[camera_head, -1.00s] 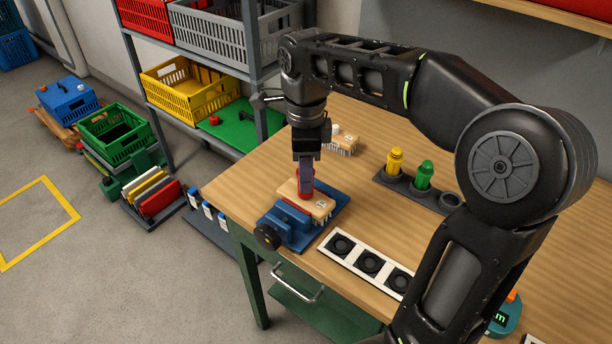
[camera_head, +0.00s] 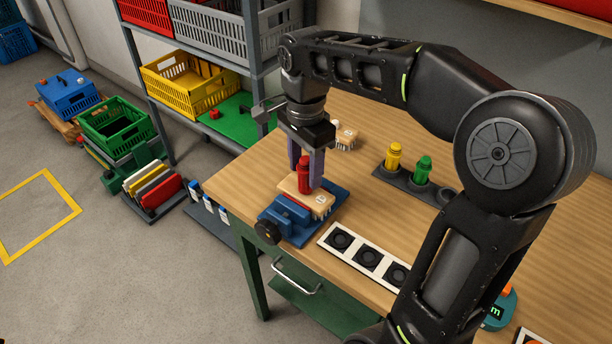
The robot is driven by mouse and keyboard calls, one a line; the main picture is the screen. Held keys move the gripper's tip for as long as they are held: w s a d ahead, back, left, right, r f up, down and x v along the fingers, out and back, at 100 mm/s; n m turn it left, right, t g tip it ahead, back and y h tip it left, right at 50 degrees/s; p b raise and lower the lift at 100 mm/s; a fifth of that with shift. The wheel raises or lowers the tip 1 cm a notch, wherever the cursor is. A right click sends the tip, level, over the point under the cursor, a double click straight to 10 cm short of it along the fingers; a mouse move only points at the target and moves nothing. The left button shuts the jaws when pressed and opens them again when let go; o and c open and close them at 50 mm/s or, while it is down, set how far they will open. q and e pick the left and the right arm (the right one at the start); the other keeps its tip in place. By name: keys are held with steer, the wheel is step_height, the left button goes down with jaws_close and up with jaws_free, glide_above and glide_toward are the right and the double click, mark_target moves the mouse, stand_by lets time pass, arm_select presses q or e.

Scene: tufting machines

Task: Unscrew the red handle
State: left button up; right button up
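The red handle (camera_head: 304,176) stands upright on a light wooden brush-like block (camera_head: 320,203). The block sits in a blue vise (camera_head: 290,222) on a blue base plate near the table's left corner. My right gripper (camera_head: 306,174) points down over the handle, with one finger to its left and one to its right. Whether the fingers touch the handle or leave a small gap, I cannot tell. My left gripper is not in view.
A yellow handle (camera_head: 394,158) and a green handle (camera_head: 423,170) stand in a dark holder (camera_head: 405,187). A white strip with black round sockets (camera_head: 367,257) lies in front of the vise. Another brush block (camera_head: 346,137) lies behind. Shelves with crates stand left of the table.

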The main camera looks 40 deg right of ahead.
steer(key=m, duration=0.3)
steer(key=shift+m, duration=0.3)
steer(key=m, duration=0.3)
steer(key=shift+m, duration=0.4)
steer(key=m, duration=0.7)
steer(key=shift+m, duration=0.4)
steer(key=m+b, duration=0.1)
steer(key=b, duration=0.2)
steer(key=shift+f+m, duration=0.35)
steer(key=shift+m, duration=0.05)
steer(key=shift+r+b, duration=0.1)
steer(key=shift+b, duration=0.3)
steer(key=shift+r, duration=0.25)
